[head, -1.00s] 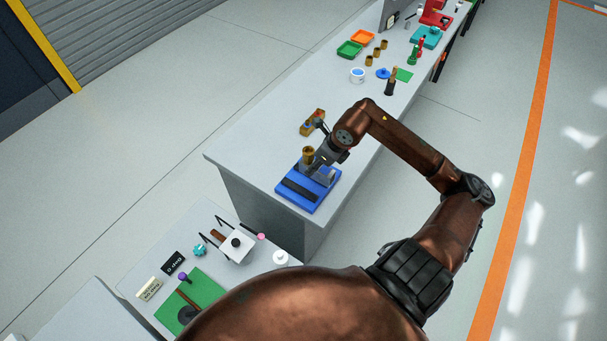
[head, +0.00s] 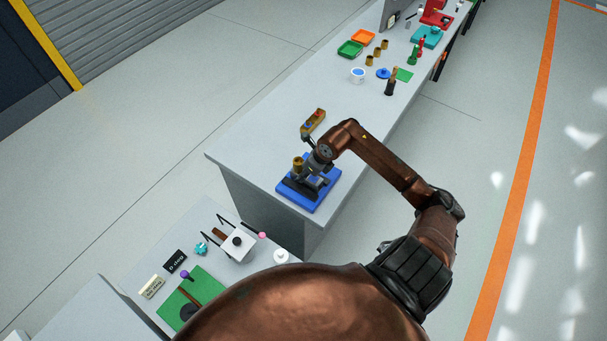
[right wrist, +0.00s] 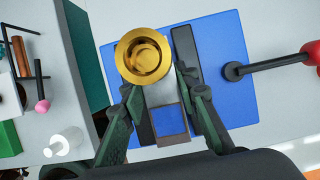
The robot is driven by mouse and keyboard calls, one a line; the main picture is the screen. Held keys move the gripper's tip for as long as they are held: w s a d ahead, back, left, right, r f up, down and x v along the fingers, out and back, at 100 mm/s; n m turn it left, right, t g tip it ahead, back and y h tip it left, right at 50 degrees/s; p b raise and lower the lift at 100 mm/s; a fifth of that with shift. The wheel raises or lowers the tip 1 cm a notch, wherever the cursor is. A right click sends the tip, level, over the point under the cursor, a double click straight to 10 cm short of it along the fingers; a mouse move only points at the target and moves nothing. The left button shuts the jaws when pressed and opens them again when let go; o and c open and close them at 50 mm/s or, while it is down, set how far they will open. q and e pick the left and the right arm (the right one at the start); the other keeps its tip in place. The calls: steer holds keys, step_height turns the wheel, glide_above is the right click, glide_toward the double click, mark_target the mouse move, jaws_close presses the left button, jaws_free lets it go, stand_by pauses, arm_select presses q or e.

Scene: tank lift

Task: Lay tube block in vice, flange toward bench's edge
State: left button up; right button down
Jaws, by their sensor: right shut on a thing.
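The tube block's brass flange (head: 298,162) shows as a round ring at the left of my right gripper (head: 313,168) in the head view. In the right wrist view the flange (right wrist: 144,56) shows its open bore to the camera, in front of the fingers. My right gripper (right wrist: 162,88) is shut on the tube block, whose body is largely hidden. The blue vice (head: 313,204) stands at the bench's near end. It also shows in the right wrist view (right wrist: 228,105), with the block above its dark jaw bars; contact cannot be told. My left gripper is not in view.
A red-knobbed handle (right wrist: 290,62) reaches close to the vice's right side in the right wrist view. A lower table (head: 205,240) with small items stands near the bench end. The middle bench is mostly clear.

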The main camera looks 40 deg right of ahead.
mark_target(315, 180)
steer(key=c, duration=1.5)
jaws_free()
steer(key=b+v, duration=0.1)
steer(key=v, duration=1.1)
steer(key=shift+s, duration=0.1)
